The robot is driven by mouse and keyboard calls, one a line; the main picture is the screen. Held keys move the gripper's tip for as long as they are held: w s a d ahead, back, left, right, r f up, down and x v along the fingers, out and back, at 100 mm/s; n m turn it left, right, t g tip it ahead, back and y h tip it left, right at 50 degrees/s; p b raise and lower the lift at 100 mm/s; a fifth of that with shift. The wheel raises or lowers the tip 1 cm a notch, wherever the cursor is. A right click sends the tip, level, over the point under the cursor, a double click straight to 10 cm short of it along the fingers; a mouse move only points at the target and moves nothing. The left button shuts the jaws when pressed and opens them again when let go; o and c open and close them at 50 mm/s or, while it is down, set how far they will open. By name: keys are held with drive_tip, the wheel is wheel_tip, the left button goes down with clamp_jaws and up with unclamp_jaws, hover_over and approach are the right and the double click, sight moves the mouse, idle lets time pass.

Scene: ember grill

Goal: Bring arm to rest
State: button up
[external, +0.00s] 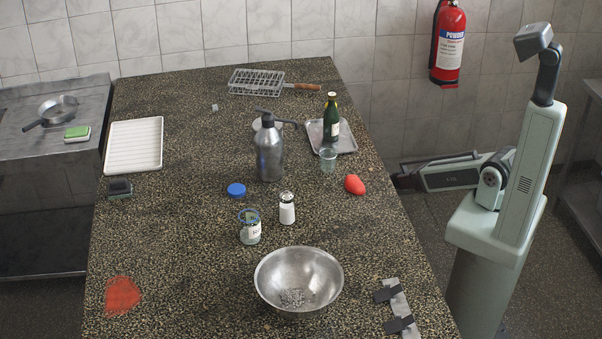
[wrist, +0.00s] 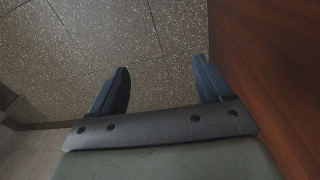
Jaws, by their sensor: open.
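My gripper (wrist: 161,66) shows in the wrist view with its two dark fingers spread apart. Nothing is between them. Beyond the fingers is the speckled tiled floor, with a reddish-brown panel close on the right. In the external view my pale column stands right of the table. My arm stretches left from it, low beside the table's right edge, and its far end is hard to make out. My gripper appears clear of the tabletop objects.
The speckled table (external: 200,215) holds a steel bowl (external: 270,272), a metal bottle (external: 270,155), a green bottle (external: 331,122), jars, a white tray (external: 133,147) and a wire grill basket (external: 255,83). A fire extinguisher (external: 449,45) hangs on the back wall.

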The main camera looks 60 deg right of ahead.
drive_tip(key=s+a+f+n+g, duration=0.1)
drive_tip(key=s+a+n+g, duration=0.2)
drive_tip(key=s, duration=1)
drive_tip(key=s+a+f+n+g+y, duration=0.1)
drive_tip(key=s+a+n+g, duration=0.2)
drive_tip(key=s, duration=1)
drive_tip(key=a+n, duration=0.3)
drive_tip(key=a, duration=0.2)
drive_tip(key=shift+f, duration=0.25)
drive_tip(key=shift+s, duration=0.1)
